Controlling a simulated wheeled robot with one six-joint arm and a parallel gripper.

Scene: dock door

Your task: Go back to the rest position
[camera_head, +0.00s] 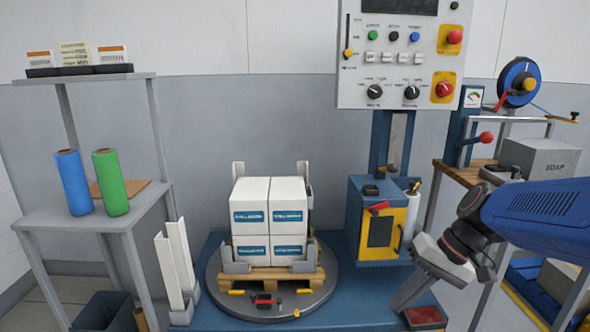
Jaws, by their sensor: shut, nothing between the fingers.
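My gripper (436,262) is at the lower right, at the end of my blue arm, which reaches in from the right edge. It is shut and holds nothing that I can see. It hangs in front of the right side of the blue machine base, right of the roll and the yellow-framed box.
White boxes (252,214) stand stacked on a wooden pallet on a round turntable (228,292). A control panel (400,60) rises behind. A shelf with blue (73,182) and green (111,181) rolls is left. A soap box (540,158) sits on the right bench.

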